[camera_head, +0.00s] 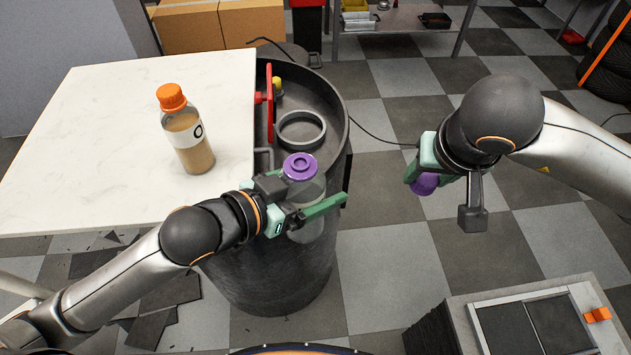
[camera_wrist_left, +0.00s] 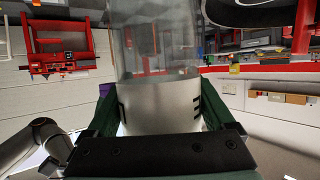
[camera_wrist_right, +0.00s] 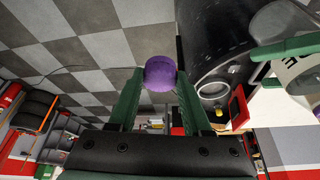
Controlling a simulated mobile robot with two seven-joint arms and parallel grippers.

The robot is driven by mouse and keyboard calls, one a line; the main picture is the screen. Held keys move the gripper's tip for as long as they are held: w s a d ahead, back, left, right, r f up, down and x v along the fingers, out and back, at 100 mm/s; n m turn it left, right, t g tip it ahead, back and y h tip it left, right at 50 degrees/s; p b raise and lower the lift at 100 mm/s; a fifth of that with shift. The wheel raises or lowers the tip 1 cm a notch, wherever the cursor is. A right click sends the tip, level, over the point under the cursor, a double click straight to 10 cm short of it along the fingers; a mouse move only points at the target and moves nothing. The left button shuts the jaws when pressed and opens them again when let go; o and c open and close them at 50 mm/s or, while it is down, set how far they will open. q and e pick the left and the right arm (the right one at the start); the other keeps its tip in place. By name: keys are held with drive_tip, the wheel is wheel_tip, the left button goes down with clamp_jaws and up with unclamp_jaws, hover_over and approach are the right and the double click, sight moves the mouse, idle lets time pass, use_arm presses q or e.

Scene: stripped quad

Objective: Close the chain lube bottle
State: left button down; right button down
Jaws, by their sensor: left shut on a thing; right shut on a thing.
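A clear bottle with a pale lower part, taken as the chain lube bottle (camera_head: 312,190), has a round purple top (camera_head: 300,167) with a ring at its centre. My left gripper (camera_head: 305,212) is shut around its body and holds it upright; the body fills the left wrist view (camera_wrist_left: 158,100). My right gripper (camera_head: 428,180) is shut on a purple cap (camera_head: 424,186), well to the right of the bottle and apart from it. The cap shows between the fingertips in the right wrist view (camera_wrist_right: 160,73). I cannot tell whether the bottle's purple top is open.
A brown bottle with an orange cap (camera_head: 186,135) stands on the white table (camera_head: 90,130) at left. A dark drum (camera_head: 270,270) stands behind and below my left gripper, with a grey ring (camera_head: 302,128) on its top. Free air lies between my two grippers.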

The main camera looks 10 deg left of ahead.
drive_tip(key=a+r, duration=0.9)
drive_tip(key=a, duration=0.2)
wheel_tip(320, 180, up, 5)
hover_over(301, 162)
drive_tip(key=s, duration=0.1)
drive_tip(key=shift+s+n, duration=0.15)
drive_tip(key=shift+n, duration=0.25)
drive_tip(key=shift+f, duration=0.2)
drive_tip(key=shift+f, duration=1.85)
drive_tip(key=shift+s+f, duration=0.1)
drive_tip(key=shift+f, duration=0.8)
drive_tip(key=shift+f, duration=0.6)
